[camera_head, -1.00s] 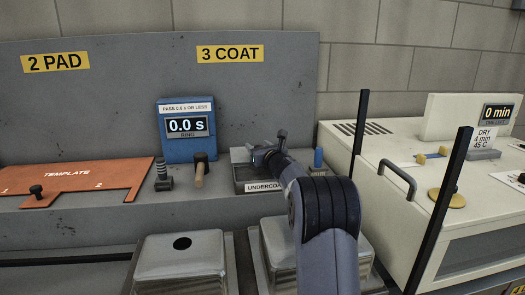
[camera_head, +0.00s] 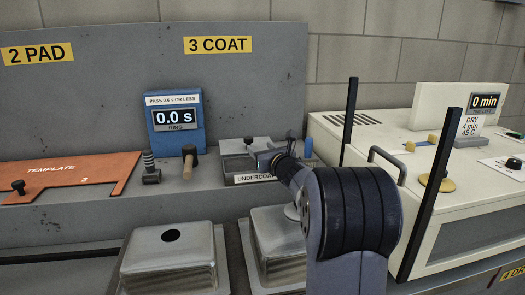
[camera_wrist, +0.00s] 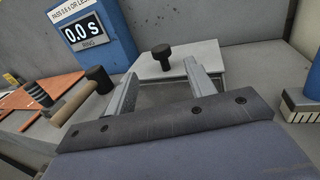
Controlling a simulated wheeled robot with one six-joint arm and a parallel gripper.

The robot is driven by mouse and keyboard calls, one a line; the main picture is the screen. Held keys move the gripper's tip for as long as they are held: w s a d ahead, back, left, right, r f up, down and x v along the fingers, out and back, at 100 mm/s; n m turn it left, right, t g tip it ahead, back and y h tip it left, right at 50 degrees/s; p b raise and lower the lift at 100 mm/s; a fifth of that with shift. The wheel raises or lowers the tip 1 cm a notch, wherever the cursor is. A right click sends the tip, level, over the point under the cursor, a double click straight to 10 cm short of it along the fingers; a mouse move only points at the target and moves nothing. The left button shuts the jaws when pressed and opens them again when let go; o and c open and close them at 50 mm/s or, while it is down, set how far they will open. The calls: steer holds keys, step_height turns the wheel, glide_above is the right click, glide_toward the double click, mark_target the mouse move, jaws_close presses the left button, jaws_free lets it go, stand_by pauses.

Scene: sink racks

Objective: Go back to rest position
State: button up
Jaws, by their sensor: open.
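My gripper (camera_head: 268,162) is open and empty, held over the front right of the dark UNDERCOAT tray (camera_head: 244,180) on the grey ledge. In the wrist view my gripper (camera_wrist: 160,75) has its two fingers spread, with a pale flat plate (camera_wrist: 185,55) beyond them. A black knob (camera_wrist: 162,57) stands on that plate, in line with the gap between the fingers; whether it is between them in depth I cannot tell. My arm hides part of the tray's right side in the head view.
A blue ring timer (camera_head: 174,125) reads 0.0 s. An orange template (camera_head: 65,180) lies left. A blue-handled brush (camera_head: 308,148) and cream dryer (camera_head: 400,135) are right. Metal boxes (camera_head: 170,255) stand below the ledge.

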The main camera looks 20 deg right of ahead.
mark_target(250, 139)
steer(key=shift+w, duration=0.15)
steer(key=w+p, duration=0.1)
steer(key=w, duration=0.2)
steer(key=w+p, duration=0.1)
steer(key=w, duration=0.3)
steer(key=w+p, duration=0.1)
steer(key=w, duration=0.2)
steer(key=shift+w+a, duration=0.25)
steer(key=shift+a, duration=0.05)
steer(key=shift+s+a+b, duration=0.1)
steer(key=shift+s+b, duration=0.2)
steer(key=shift+s, duration=0.05)
